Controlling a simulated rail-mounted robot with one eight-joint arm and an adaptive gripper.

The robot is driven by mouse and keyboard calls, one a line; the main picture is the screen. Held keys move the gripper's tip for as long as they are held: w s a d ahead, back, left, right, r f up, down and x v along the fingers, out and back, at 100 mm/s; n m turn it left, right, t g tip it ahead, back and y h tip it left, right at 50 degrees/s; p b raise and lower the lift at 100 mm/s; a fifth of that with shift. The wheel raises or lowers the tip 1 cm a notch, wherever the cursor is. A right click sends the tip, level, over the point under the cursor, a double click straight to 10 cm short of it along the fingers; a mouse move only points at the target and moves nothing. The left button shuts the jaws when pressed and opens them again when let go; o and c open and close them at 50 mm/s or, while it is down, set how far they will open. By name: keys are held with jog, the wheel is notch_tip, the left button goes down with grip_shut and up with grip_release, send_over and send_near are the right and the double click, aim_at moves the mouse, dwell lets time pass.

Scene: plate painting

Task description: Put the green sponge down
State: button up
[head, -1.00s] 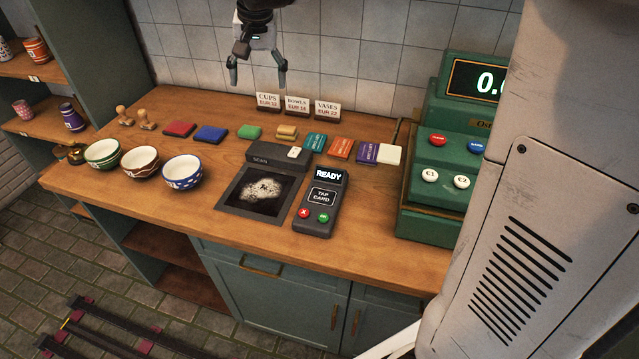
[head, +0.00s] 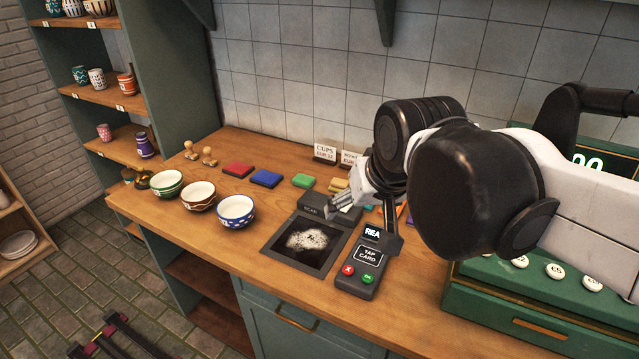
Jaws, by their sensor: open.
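The green sponge (head: 303,181) lies flat on the wooden counter (head: 160,205), between the blue sponge (head: 265,178) and the yellow sponges (head: 339,185). My gripper (head: 364,219) is open in the head view, in front of and to the right of the green sponge, over the area of the scanner and card reader. It is apart from the green sponge, and nothing shows between its fingers. My arm hides part of the row to the right of the yellow sponges.
A red sponge (head: 238,169) and two wooden stamps (head: 208,156) lie left of the blue one. Three bowls (head: 236,211) stand along the front left. A card reader (head: 362,274) and a dark scan pad (head: 303,242) lie in front. A green cash register (head: 540,289) stands right.

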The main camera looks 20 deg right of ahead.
jog(key=s+f+n+t, duration=0.1)
jog(key=s+f, duration=0.3)
jog(key=s, duration=0.1)
jog(key=shift+s+f, duration=0.15)
jog(key=shift+s, duration=0.25)
jog(key=shift+f+b, duration=0.8)
jog(key=shift+c, duration=1.1)
